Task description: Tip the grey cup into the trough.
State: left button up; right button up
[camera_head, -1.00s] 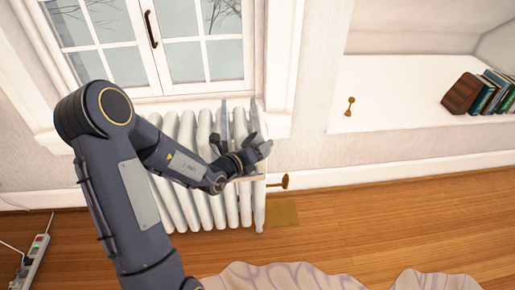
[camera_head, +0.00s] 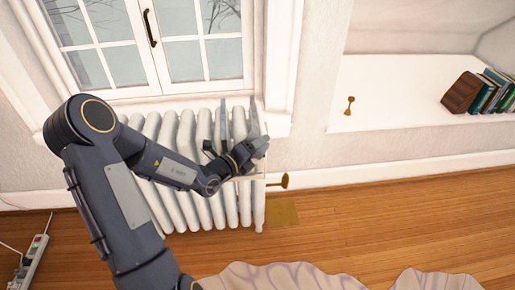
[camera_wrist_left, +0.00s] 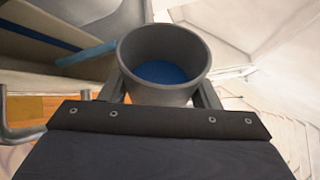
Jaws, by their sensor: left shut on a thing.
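The grey cup (camera_wrist_left: 126,70) is between the fingers of my left gripper (camera_wrist_left: 161,93) in the wrist view, with its round mouth showing and something blue low inside. In the head view my left gripper (camera_head: 244,153) is in front of the radiator's right end, with the cup (camera_head: 259,146) partly showing at its tip. What looks like the trough (camera_wrist_left: 40,49) is at the upper left of the wrist view, with a blue strip inside. In the head view it is mostly hidden behind my arm, below two grey upright straps (camera_head: 224,122). My right gripper is out of view.
A white radiator (camera_head: 247,207) stands under the window (camera_head: 170,40). A brass valve (camera_head: 281,181) sticks out at its right. The white ledge (camera_head: 390,100) holds books (camera_head: 487,92) and a small brass object (camera_head: 349,105). A power strip (camera_head: 33,262) lies at lower left.

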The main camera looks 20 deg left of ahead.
aim_at(251, 138)
pick_arm(q)
jog(key=shift+r, duration=0.15)
jog(key=shift+a+r+n+t+h+p, duration=0.3)
jog(key=shift+n+p, duration=0.45)
jog(key=shift+p, duration=0.4)
jog(key=shift+a+r+n+t+h+p, duration=0.1)
jog(key=shift+r+n+t+h+p, duration=0.2)
jog(key=shift+n+p, duration=0.65)
dwell(1.0)
jog(key=shift+a+r+n+t+p, duration=0.35)
jog(key=shift+n+p, duration=0.55)
jog(key=shift+p, duration=0.3)
jog(key=shift+a+r+n+t+p, duration=0.25)
jog(key=shift+a+r+n+p, duration=0.1)
jog(key=shift+n+p, duration=0.7)
dwell(2.5)
